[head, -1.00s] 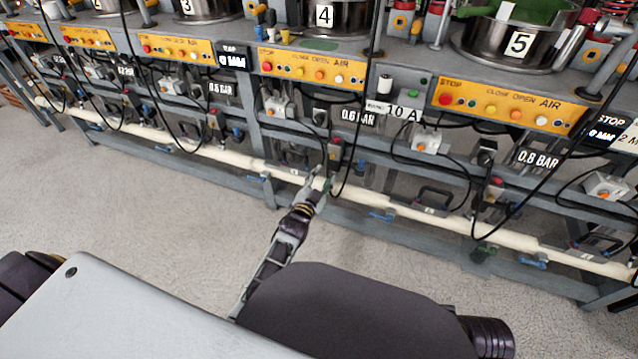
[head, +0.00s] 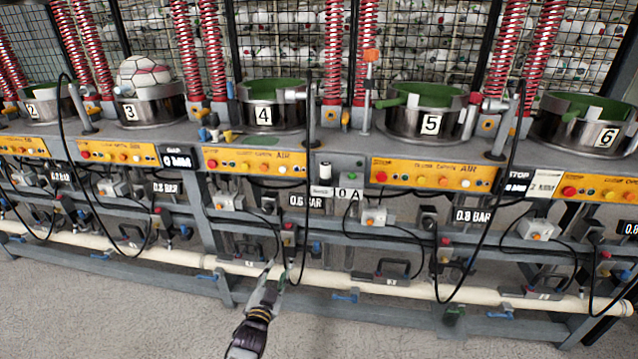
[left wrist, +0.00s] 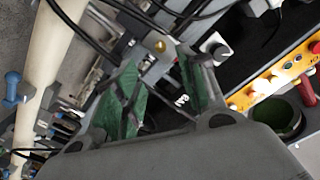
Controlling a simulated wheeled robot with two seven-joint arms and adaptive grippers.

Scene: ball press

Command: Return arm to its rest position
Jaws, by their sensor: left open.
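My left arm reaches up from the bottom centre in the head view. Its gripper (head: 272,276) is in front of the lower frame and the cream pipe, below the panel of press 4. In the left wrist view the two green-padded fingers (left wrist: 160,95) stand apart with nothing between them. The press bench and its orange control panel (left wrist: 290,75) show beyond them at the right. Whether the fingers touch the frame or cables cannot be told. My right gripper is not in view.
The press bench (head: 350,145) spans the view, with numbered pots; pot 3 holds a white and red ball (head: 144,74). Black cables (head: 306,150) hang in front of the panels near my gripper. The cream pipe (head: 420,291) runs along the lower frame. Open floor (head: 120,315) lies in front.

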